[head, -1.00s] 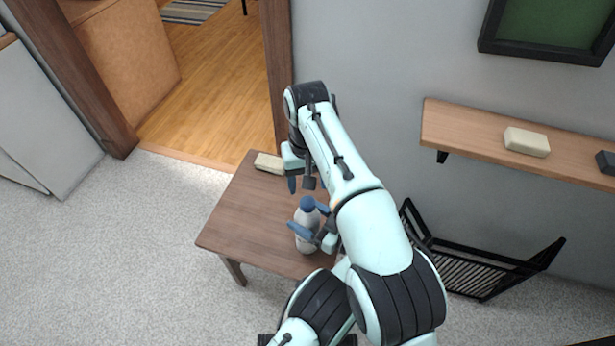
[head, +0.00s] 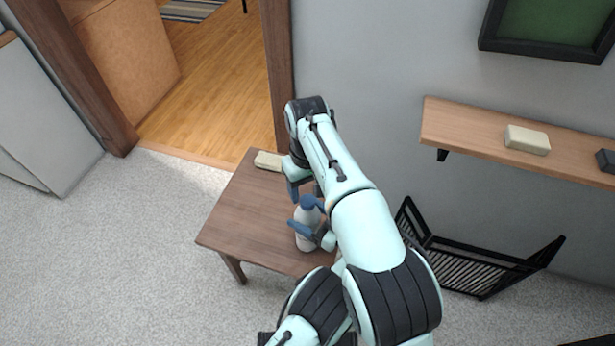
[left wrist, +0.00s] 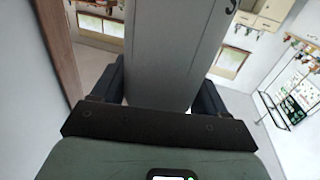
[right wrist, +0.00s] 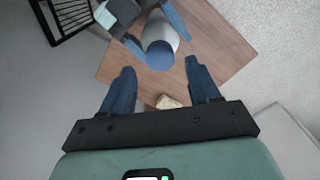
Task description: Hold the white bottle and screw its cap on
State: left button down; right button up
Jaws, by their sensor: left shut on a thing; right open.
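The white bottle (head: 306,236) stands upright near the front right of the small wooden table (head: 243,225). Its blue cap (head: 307,202) sits on top; how tightly it is on cannot be seen. My left gripper (head: 309,231) is shut around the bottle's body, and the bottle (left wrist: 172,50) fills the middle of the left wrist view between the fingers. My right gripper (head: 304,188) is open and empty, pointing down above and just behind the cap. In the right wrist view the cap (right wrist: 160,56) lies beyond the open fingertips, roughly centred between them and apart from them.
A beige block (head: 268,161) lies at the table's back corner. A wooden wall shelf (head: 470,140) with a cream block (head: 527,140) is to the right. A black rack (head: 470,265) stands on the floor by the wall. The table's left part is clear.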

aim_at(307, 200)
jog(key=shift+f, duration=2.05)
jog(key=shift+c, duration=0.2)
jog(key=c, duration=1)
jog(key=shift+c, duration=0.2)
jog(key=o, duration=1.2)
jog(key=shift+o, duration=0.2)
jog(key=shift+r, duration=0.15)
notch_tip(307, 200, up, 12)
